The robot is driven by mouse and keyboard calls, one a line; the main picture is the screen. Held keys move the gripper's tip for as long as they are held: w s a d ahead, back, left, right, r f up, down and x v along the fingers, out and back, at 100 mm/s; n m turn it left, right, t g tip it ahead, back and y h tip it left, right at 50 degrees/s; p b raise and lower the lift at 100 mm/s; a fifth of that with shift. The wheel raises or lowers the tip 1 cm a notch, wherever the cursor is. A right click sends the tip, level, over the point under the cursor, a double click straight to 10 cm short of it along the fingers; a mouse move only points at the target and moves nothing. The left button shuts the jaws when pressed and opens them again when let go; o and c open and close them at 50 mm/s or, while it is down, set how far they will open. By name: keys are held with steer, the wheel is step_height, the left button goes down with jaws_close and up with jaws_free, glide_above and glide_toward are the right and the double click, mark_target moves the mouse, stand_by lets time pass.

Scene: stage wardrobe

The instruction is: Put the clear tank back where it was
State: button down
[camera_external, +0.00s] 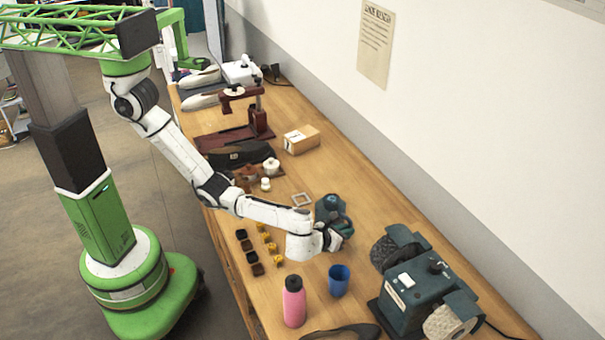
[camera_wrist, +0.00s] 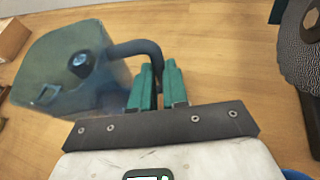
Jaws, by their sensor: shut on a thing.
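The clear tank (camera_wrist: 60,75) is a see-through, bluish vessel with a dark round cap and a curved dark handle (camera_wrist: 138,48). My gripper (camera_wrist: 157,78) has its green fingers closed around the downward end of that handle. In the external view the tank (camera_external: 327,205) shows dark teal just beyond my gripper (camera_external: 340,229), over the middle of the workbench. The tank leans to the left in the wrist view. I cannot tell whether its bottom touches the bench. My wrist hides part of it in the external view.
A teal grinder-like machine (camera_external: 412,292), blue cup (camera_external: 339,280) and pink bottle (camera_external: 293,301) stand nearby. A small square frame (camera_external: 301,199) and several small dark and yellow pieces lie left. Farther back are a cardboard box (camera_external: 301,139), maroon press (camera_external: 261,122) and white appliance (camera_external: 240,71).

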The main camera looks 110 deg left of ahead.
steer(key=c, duration=1.1)
jaws_free()
steer(key=shift+f, duration=0.1)
steer(key=v, duration=1.2)
